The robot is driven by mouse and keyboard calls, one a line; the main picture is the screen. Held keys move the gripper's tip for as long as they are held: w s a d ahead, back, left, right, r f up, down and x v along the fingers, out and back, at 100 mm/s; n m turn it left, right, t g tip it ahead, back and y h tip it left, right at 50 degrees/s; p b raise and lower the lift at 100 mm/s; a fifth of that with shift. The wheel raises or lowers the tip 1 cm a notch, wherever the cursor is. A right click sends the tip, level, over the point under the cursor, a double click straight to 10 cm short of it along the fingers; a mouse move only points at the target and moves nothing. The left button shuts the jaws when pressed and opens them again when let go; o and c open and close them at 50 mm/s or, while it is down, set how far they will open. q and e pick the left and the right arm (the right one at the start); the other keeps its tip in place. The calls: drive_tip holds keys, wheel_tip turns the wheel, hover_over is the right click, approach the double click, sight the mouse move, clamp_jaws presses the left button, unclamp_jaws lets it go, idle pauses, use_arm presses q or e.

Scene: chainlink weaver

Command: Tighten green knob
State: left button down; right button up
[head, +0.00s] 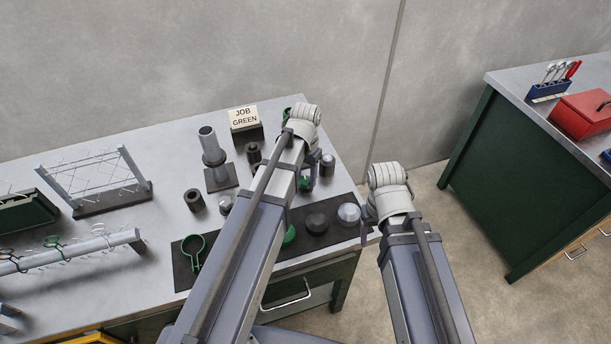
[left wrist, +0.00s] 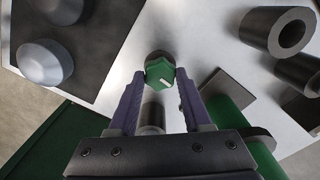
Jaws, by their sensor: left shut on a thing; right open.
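The green knob (left wrist: 160,72), with a small white mark on its face, sits between the fingertips of my left gripper (left wrist: 158,82) in the left wrist view. My left gripper is shut on it. In the head view a bit of green shows by the purple fingers of my left gripper (head: 308,178), which points down over the bench. What lies under the knob is mostly hidden. My right gripper (head: 367,222) is open beside the bench's right edge, its fingers largely hidden by its wrist. A sign (head: 243,118) reads "JOB GREEN".
A grey post (head: 211,148) and black cylinders (head: 194,200) stand nearby. A wire rack (head: 97,180) is at left.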

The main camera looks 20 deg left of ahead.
use_arm(q)
drive_tip(key=m, duration=1.4)
drive_tip(key=shift+m, duration=0.4)
drive_tip(key=m, duration=0.3)
drive_tip(key=shift+m, duration=0.3)
drive_tip(key=m, duration=0.3)
drive_tip(key=shift+m, duration=0.3)
drive_tip(key=m, duration=0.6)
drive_tip(key=shift+m, duration=0.3)
